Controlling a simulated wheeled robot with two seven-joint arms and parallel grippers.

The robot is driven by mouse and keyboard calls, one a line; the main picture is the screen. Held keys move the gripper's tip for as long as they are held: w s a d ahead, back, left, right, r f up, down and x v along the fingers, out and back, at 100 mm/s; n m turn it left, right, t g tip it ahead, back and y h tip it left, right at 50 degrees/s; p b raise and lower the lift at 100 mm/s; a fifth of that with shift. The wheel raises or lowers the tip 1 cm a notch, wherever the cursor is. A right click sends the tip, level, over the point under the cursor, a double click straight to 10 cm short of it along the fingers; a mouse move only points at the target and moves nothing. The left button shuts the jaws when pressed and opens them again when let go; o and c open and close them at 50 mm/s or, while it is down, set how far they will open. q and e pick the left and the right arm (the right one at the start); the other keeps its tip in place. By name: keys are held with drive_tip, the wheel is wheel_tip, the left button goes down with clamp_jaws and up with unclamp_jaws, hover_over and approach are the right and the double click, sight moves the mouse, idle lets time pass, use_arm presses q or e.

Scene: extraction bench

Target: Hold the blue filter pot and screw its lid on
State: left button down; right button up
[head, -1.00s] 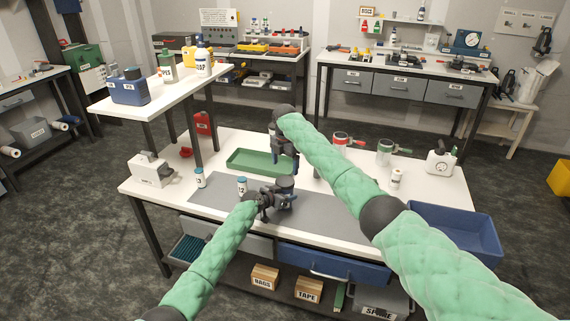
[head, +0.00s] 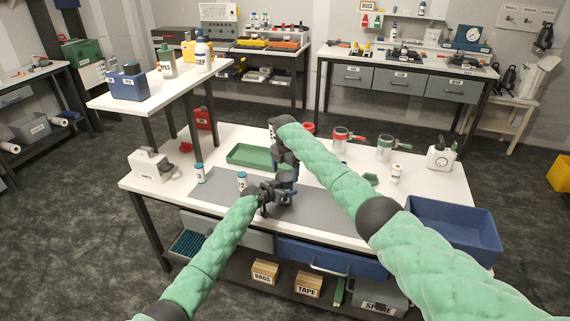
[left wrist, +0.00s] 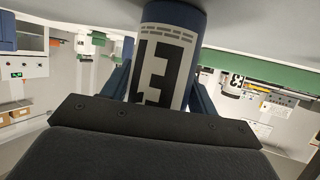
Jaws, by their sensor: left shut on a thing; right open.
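My left gripper (head: 272,196) is shut on the blue filter pot (left wrist: 168,65), just above the grey mat (head: 325,210). In the left wrist view the pot shows a white label with large black marks and a blue band, between my blue fingers. In the head view the pot (head: 286,180) is small and partly covered by the grippers. My right gripper (head: 288,168) is open, pointing down directly over the pot; I cannot tell whether it touches it. The lid cannot be made out clearly.
A green tray (head: 235,160) lies behind. Cans (head: 341,140), a white container (head: 440,158) and a blue bin (head: 440,235) are at right. The mat's right part is clear.

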drive_tip(key=shift+f, duration=1.1)
drive_tip(key=c, duration=1)
drive_tip(key=m, duration=0.6)
drive_tip(key=o, duration=1.1)
drive_tip(key=shift+r, duration=0.15)
drive_tip(key=shift+r, duration=2.1)
